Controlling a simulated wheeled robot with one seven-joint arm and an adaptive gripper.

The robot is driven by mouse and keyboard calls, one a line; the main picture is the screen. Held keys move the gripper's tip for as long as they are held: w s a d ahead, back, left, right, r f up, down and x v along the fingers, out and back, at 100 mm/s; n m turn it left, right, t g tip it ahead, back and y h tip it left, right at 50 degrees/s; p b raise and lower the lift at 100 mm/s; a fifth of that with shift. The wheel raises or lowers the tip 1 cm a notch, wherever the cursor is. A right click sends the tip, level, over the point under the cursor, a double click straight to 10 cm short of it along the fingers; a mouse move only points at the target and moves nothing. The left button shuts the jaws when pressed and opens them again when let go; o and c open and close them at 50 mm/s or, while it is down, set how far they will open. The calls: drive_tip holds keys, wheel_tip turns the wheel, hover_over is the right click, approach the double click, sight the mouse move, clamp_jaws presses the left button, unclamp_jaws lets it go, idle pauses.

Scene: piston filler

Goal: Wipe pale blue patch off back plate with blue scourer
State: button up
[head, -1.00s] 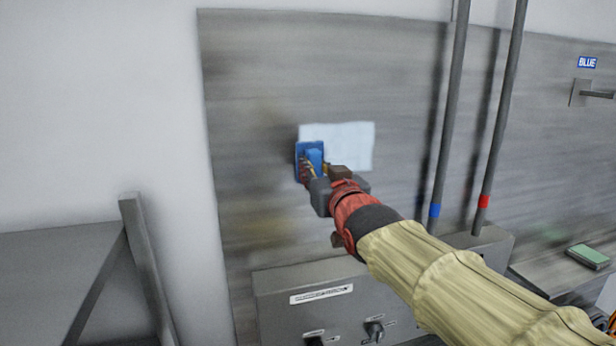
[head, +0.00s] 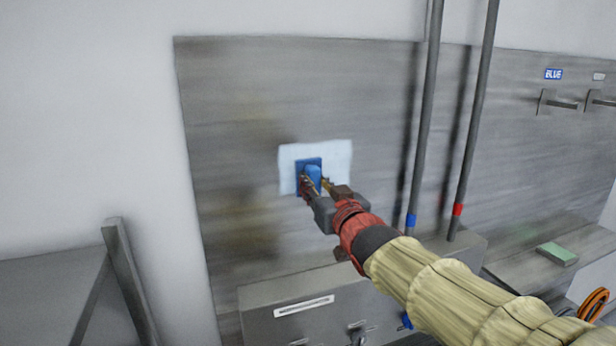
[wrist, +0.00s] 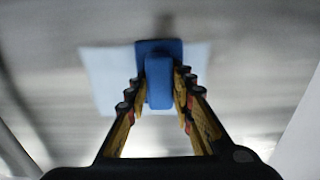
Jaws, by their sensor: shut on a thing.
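The pale blue patch (head: 338,155) is a rectangle on the grey back plate (head: 225,100), left of the two pipes. In the wrist view the patch (wrist: 100,75) shows on both sides of the scourer. My gripper (head: 316,187) is shut on the handle of the blue scourer (head: 303,170). The scourer's flat pad faces the plate and lies in front of the middle of the patch, hiding part of it. In the wrist view the fingers grip the scourer's block (wrist: 159,82) from both sides. I cannot tell whether the pad touches the plate.
Two upright pipes stand to the right, one with a blue band (head: 411,221), one with a red band (head: 458,210). A grey control box (head: 290,300) juts out below. A green block (head: 557,253) lies on a shelf at right. Hooks (head: 557,103) sit under a BLUE label (head: 553,74).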

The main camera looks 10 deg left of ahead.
drive_tip(key=shift+w+d+p, duration=0.55)
drive_tip(key=shift+d+p, duration=0.35)
drive_tip(key=shift+p, duration=0.05)
drive_tip(key=shift+w+d+p, duration=0.55)
drive_tip(key=shift+d+p, duration=0.3)
drive_tip(key=shift+p, duration=0.05)
drive_tip(key=shift+d, duration=0.1)
